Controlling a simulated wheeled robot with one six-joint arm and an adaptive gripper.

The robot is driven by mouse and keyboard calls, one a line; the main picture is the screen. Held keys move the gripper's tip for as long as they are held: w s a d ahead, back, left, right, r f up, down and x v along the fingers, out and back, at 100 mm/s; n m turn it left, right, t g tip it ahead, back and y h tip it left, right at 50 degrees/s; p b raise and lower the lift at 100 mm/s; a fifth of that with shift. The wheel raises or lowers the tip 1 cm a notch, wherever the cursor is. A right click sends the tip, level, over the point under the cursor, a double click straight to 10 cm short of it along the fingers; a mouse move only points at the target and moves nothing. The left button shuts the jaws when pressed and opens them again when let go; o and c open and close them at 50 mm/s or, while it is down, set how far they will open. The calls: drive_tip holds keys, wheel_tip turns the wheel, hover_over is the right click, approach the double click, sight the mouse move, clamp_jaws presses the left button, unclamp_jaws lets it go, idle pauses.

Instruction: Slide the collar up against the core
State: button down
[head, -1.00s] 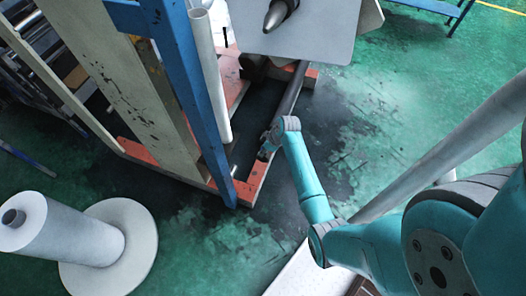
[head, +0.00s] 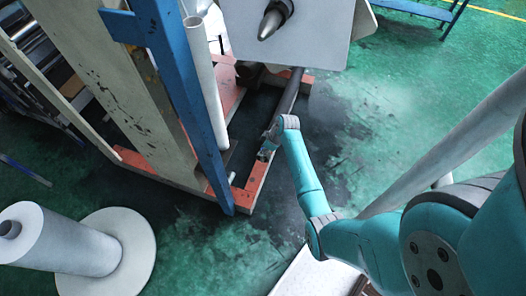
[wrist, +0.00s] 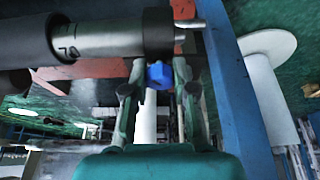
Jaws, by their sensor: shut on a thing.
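In the wrist view, a dark tube that looks like the core (wrist: 25,42) is at the upper left, around a grey metal shaft (wrist: 97,40). A black collar (wrist: 157,30) sits on the shaft near its right end, with a bare stretch of metal between it and the core. A blue knob (wrist: 158,76) hangs below the collar. My gripper (wrist: 154,72) has a finger on each side of the knob and is shut on it. In the head view my gripper (head: 268,151) is at the near end of the dark roll (head: 289,98); the collar is too small to tell there.
A blue post (head: 185,110) and a white pipe (head: 206,80) stand just left of my gripper. An orange base frame (head: 256,185) lies below. A grey plate (head: 290,35) is above. A white roll on a disc (head: 110,265) stands at the lower left. Green floor is clear at right.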

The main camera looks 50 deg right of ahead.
drive_tip(key=shift+w+d, duration=0.3)
drive_tip(key=shift+d, duration=0.55)
drive_tip(key=shift+w+d, duration=0.3)
drive_tip(key=shift+d, duration=0.5)
drive_tip(key=shift+d, duration=0.1)
drive_tip(key=shift+w+d, duration=0.3)
drive_tip(key=shift+d, duration=0.55)
drive_tip(key=shift+w+d, duration=0.35)
drive_tip(key=shift+d, duration=0.55)
drive_tip(key=shift+w+d, duration=0.3)
drive_tip(key=shift+d, duration=0.55)
drive_tip(key=c, duration=0.8)
unclamp_jaws()
drive_tip(key=shift+c, duration=0.2)
drive_tip(key=v, duration=1.2)
